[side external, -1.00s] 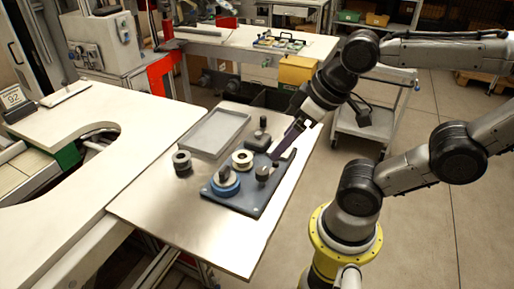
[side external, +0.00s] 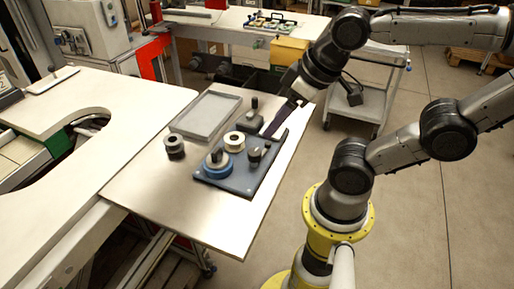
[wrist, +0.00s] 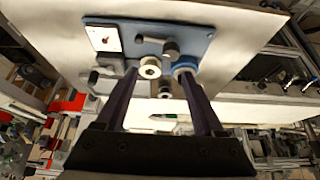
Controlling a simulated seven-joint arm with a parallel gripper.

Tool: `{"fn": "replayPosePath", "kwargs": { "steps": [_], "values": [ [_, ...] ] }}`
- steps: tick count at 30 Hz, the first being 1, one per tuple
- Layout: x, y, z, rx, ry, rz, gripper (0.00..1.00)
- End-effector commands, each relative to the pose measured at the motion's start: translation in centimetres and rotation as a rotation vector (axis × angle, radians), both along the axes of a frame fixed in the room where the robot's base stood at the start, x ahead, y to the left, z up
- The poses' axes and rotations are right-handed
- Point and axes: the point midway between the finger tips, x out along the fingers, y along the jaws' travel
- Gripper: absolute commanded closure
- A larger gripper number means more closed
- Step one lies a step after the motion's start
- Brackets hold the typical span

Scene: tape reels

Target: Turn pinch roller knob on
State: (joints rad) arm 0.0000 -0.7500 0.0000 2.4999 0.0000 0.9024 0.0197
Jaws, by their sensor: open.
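A dark blue deck plate (side external: 240,180) lies on the table. It carries a blue reel (side external: 217,163), a cream reel (side external: 234,141), a dark and silver knob (side external: 254,156) at its right side and a black knob on a grey base (side external: 254,116) at its far end. I cannot tell which knob is the pinch roller knob. My gripper (side external: 267,133) is open and empty, its dark fingers at the far right edge of the plate. In the wrist view, my gripper's fingers (wrist: 159,76) are apart, pointing toward the deck, with the cream reel (wrist: 150,67) between them in the picture.
A grey tray (side external: 205,116) lies behind the deck. A separate dark reel (side external: 174,146) stands on the table left of the deck. The table's front part (side external: 200,218) is clear. A grey cart (side external: 362,108) stands behind my arm.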

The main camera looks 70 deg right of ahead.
Motion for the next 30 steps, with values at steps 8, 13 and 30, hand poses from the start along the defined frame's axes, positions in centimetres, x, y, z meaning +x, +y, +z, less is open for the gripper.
{"fn": "replayPosePath", "kwargs": {
  "steps": [8,13,30],
  "values": [
    [-0.7,0.2,2.6,0.171,0.162,-0.386,0.3],
    [1.2,0.9,5.8,0.228,0.348,-0.697,0.3],
    [4.4,2.0,3.4,0.188,0.469,-0.768,0.3]
  ]
}}
